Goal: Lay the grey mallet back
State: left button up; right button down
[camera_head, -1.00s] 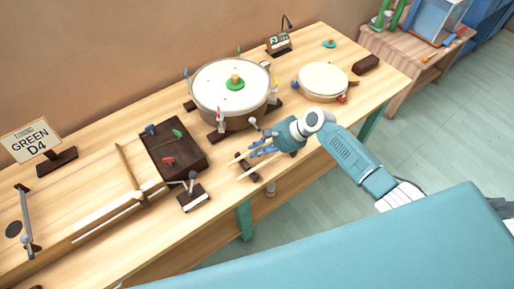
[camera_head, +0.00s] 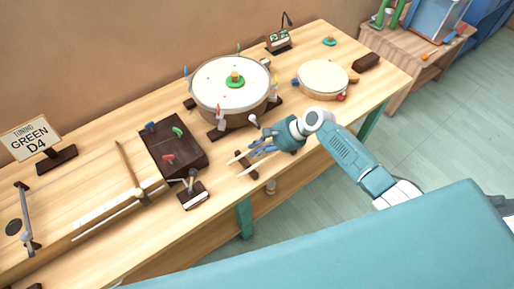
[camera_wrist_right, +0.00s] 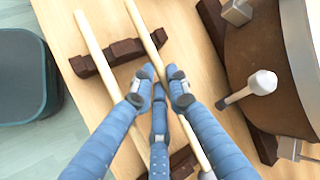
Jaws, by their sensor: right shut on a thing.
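Two pale wooden sticks lie side by side over dark notched rests, one of which (camera_wrist_right: 107,58) shows in the right wrist view. The other stick (camera_wrist_right: 97,38) is free on the left. In the head view my right gripper (camera_head: 256,145) is low at the table's front edge, over the rest (camera_head: 246,166). I cannot tell whether the held stick touches the rests. My left gripper is out of view.
A large drum (camera_head: 222,82) stands just behind my right gripper, with a grey-tipped knob (camera_wrist_right: 262,82) sticking out towards it. A small drum (camera_head: 322,78) is to the right. A dark box with coloured pegs (camera_head: 190,155) and a small dark block (camera_head: 194,197) are to the left.

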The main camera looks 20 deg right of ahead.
jog(key=c, duration=1.6)
grip_release()
jog(key=shift+c, duration=0.2)
jog(key=v, duration=1.2)
